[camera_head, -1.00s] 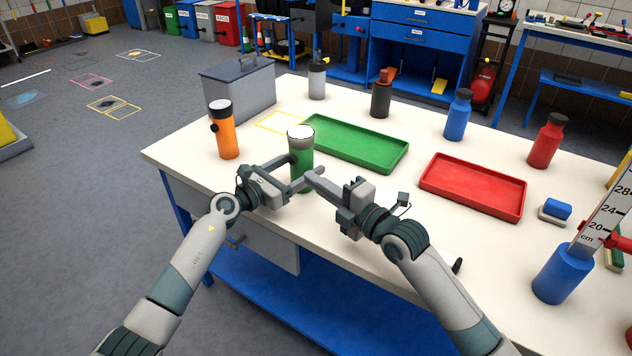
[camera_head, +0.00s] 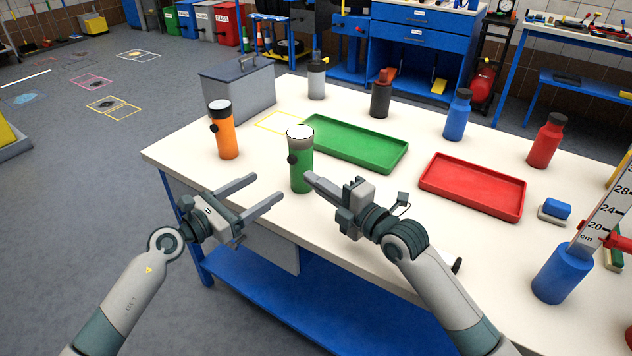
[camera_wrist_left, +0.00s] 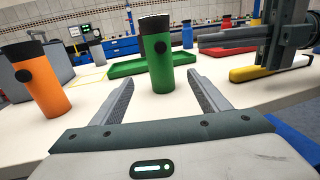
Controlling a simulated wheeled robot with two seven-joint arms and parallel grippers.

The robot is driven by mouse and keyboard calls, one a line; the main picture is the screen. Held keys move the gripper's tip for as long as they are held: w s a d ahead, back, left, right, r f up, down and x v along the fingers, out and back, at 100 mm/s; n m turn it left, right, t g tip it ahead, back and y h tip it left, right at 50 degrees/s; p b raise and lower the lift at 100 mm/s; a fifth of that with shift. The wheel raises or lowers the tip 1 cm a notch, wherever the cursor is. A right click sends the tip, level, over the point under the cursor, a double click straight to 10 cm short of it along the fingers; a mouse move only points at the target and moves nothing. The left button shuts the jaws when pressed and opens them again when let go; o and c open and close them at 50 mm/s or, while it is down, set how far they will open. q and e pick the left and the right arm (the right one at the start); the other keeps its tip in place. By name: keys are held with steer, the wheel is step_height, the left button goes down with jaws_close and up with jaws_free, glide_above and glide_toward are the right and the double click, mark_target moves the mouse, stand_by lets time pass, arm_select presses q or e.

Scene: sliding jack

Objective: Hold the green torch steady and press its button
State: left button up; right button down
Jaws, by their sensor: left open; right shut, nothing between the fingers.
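The green torch (camera_head: 300,172) stands upright on the white table, with a white-lit top and a dark round button (camera_head: 292,160) on its left side. It also shows in the left wrist view (camera_wrist_left: 158,62), beyond the fingers, with its button on the body. My left gripper (camera_head: 268,189) is open and empty, in front of and to the left of the torch, apart from it. My right gripper (camera_head: 308,178) is shut and empty, its fingertips close to the torch's right side. I cannot tell whether they touch it.
An orange torch (camera_head: 227,138) stands to the left. A green tray (camera_head: 355,158) lies behind the green torch, and a red tray (camera_head: 472,205) lies to the right. A grey toolbox (camera_head: 240,90) and several bottles stand further back. The table's front edge runs below my grippers.

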arm_select(q)
steer(key=s+a+f+n+t+y, duration=0.3)
steer(key=f+n, duration=0.3)
steer(key=n, duration=0.5)
steer(key=s+a+f+n+t+y, duration=0.2)
steer(key=a+f+n, duration=0.4)
steer(key=n, duration=0.5)
steer(key=shift+s+a+n+t+y, duration=0.15)
steer(key=shift+s+n+t+y, duration=0.3)
steer(key=shift+y, duration=0.95)
steer(key=shift+r, duration=0.1)
